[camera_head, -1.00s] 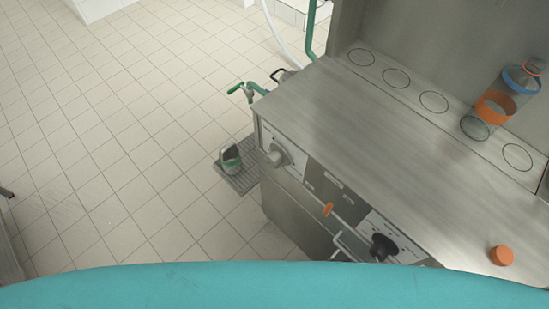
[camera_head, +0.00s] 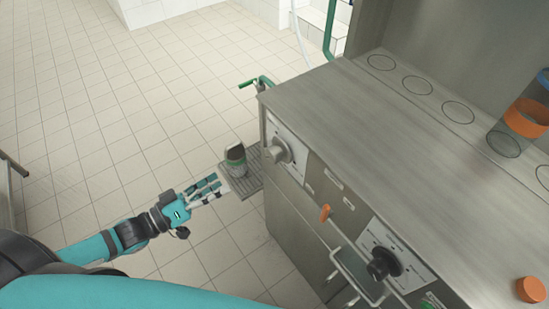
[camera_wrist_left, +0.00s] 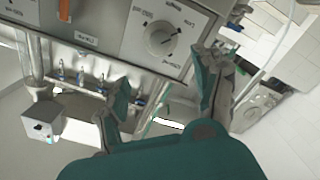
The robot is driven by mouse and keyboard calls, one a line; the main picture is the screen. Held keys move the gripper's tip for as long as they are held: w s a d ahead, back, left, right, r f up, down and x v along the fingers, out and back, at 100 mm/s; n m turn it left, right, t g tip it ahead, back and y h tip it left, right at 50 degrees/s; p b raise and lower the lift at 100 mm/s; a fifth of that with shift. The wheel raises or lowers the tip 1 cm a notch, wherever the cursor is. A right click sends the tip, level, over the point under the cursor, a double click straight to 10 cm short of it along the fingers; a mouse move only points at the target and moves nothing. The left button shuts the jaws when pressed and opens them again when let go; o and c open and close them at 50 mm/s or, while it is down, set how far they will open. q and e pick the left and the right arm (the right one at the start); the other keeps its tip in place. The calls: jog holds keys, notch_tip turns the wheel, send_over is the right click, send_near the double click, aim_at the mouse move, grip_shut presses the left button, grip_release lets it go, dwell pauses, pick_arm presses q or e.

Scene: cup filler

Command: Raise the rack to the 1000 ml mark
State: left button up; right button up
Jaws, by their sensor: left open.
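The lever's orange part (camera_wrist_left: 64,10) also shows at the top left of the left wrist view. I cannot read a 1000 ml mark in these frames. My left gripper (camera_head: 210,190) is open and empty, to the left of the machine and apart from the rack. In the left wrist view its two fingers (camera_wrist_left: 165,88) are spread below a dial (camera_wrist_left: 160,38) on the front panel. My right gripper is not in view.
The steel counter (camera_head: 330,110) juts out at the right, with a black knob (camera_head: 383,264) on its front. An orange cap (camera_head: 531,289) and a clear cylinder with an orange band (camera_head: 527,118) stand on top. A small green-grey device (camera_head: 236,160) is on a grated tray (camera_head: 250,180).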

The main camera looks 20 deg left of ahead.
pick_arm(q)
send_near(269, 156)
jog(key=p+x, duration=0.1)
jog(key=x, duration=0.9)
jog(key=shift+w+d, duration=0.1)
jog(key=shift+w, duration=0.05)
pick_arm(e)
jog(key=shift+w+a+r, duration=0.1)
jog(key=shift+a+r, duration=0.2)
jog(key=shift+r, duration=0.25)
pick_arm(q)
jog(key=shift+c, duration=0.4)
jog(key=c, duration=1.1)
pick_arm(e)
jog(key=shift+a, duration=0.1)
